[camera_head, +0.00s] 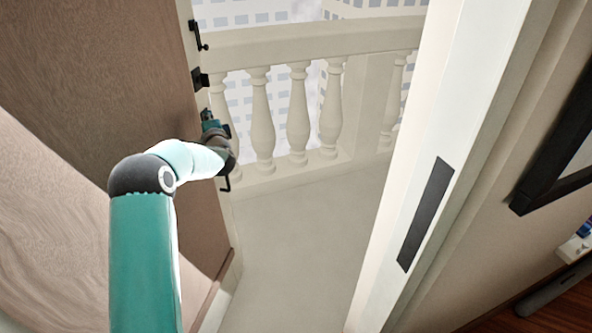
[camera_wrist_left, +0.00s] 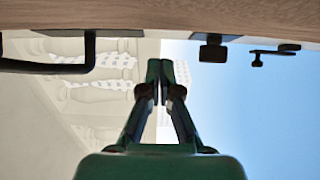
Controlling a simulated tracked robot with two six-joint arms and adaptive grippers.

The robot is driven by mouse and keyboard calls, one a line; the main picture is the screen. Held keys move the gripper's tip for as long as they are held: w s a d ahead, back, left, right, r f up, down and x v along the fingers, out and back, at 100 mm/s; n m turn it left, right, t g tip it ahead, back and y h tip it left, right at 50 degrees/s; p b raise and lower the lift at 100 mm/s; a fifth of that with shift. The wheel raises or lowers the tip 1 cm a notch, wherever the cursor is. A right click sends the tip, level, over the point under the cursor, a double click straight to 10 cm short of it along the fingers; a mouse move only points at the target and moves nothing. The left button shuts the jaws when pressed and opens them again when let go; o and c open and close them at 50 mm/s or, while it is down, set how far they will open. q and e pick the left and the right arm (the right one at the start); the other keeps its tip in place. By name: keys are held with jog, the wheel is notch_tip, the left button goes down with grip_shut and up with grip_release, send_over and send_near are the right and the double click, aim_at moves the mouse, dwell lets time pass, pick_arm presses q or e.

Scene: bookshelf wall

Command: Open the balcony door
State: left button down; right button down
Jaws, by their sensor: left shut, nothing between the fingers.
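The brown balcony door (camera_head: 110,75) stands swung open on the left in the head view, and the balcony shows through the doorway. Black hardware (camera_head: 200,79) sits along its free edge. In the left wrist view the door's edge (camera_wrist_left: 150,18) runs along the top, with a black handle (camera_wrist_left: 88,52) at left and a black lock piece (camera_wrist_left: 213,49) at right. My left gripper (camera_head: 209,118) is beside the door's free edge. In the left wrist view its fingers (camera_wrist_left: 160,68) are shut and empty, below the door edge, between handle and lock piece. My right gripper is out of view.
The white door frame (camera_head: 440,140) with a dark strike plate (camera_head: 426,215) stands at right. A stone balustrade (camera_head: 300,110) bounds the balcony. The pale balcony floor (camera_head: 290,245) is clear. A dark picture frame (camera_head: 545,185) hangs on the wall at far right.

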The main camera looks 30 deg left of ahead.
pick_arm(q)
jog(key=s+d+b, duration=0.3)
jog(key=d, duration=1)
jog(key=w+d+f+m+t+h, duration=0.1)
jog(key=w+d+f+m+h, duration=0.15)
jog(key=d+f, duration=0.45)
jog(key=w+d+f+m+h, duration=0.1)
jog(key=d+f+m+h, duration=0.15)
jog(key=d+f, duration=0.4)
jog(key=s+d+f+g+h, duration=0.1)
jog(key=s+d+f+h, duration=0.15)
jog(key=d+f, duration=0.45)
jog(key=s+d+f+g+h, duration=0.1)
jog(key=s+d+f+h, duration=0.1)
jog(key=d+f+h, duration=0.45)
jog(key=s+d+f+n+g+h, duration=0.2)
jog(key=s+d+f+n+g, duration=0.2)
jog(key=s+d+f, duration=0.7)
jog(key=s+d+f+n+g+h, duration=0.1)
jog(key=s+d+n+g, duration=0.3)
jog(key=s+n, duration=0.6)
jog(key=s+g+h, duration=0.1)
jog(key=s, duration=0.3)
jog(key=shift+s+d+f+h, duration=0.15)
jog(key=shift+s+d+h, duration=0.15)
jog(key=shift+s, duration=0.1)
